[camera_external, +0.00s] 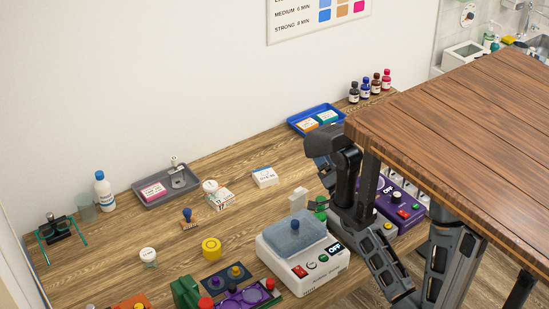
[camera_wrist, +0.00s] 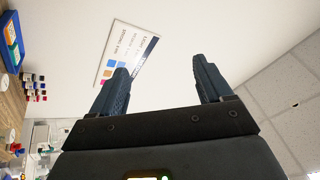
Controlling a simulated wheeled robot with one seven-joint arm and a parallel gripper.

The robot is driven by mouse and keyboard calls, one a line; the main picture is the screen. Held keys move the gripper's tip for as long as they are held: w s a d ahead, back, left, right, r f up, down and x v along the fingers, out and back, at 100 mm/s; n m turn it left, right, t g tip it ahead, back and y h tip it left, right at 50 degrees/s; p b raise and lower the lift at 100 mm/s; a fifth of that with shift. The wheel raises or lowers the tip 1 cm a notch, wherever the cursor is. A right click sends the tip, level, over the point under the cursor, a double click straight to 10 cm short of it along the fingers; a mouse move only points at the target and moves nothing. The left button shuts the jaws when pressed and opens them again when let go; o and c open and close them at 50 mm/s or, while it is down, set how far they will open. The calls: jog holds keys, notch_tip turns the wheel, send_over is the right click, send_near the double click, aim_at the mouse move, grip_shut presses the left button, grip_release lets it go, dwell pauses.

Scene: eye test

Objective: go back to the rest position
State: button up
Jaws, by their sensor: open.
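My gripper (camera_wrist: 162,78) shows in the wrist view with its two dark fingers spread wide apart. It is open and nothing is between the fingers. Behind the fingers are the bare wall and a poster with coloured squares (camera_wrist: 116,52), so the wrist camera looks up and away from the bench. In the external view my dark arm is folded at the right of the bench, partly behind a wooden tabletop. The fingertips cannot be made out there.
The wooden tabletop (camera_external: 460,110) stands close to my arm. On the bench (camera_external: 120,262) are a white device with a blue-grey lid (camera_external: 310,280), a purple device (camera_external: 402,205), a blue tray (camera_external: 296,128), a grey tray (camera_external: 143,194), several small bottles and a white bottle (camera_external: 104,192).

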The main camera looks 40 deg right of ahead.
jog(key=s+d+f+n+g+y+b, duration=0.1)
jog(key=s+d+f+n+g, duration=0.1)
jog(key=s+f+n, duration=0.2)
jog(key=s+d+f+n+g+y+b, duration=0.1)
jog(key=s+d+f+n+g, duration=0.1)
jog(key=s+f, duration=0.7)
jog(key=s+d+f+n+g+b, duration=0.1)
jog(key=s+f+n, duration=0.4)
jog(key=s, duration=0.7)
notch_tip(320, 180, down, 2)
jog(key=d+g, duration=0.1)
jog(key=g, duration=0.1)
jog(key=shift+s+d+n+g+y, duration=0.2)
jog(key=shift+n+g+y, duration=0.1)
jog(key=shift+g+y, duration=0.1)
jog(key=shift+f, duration=0.1)
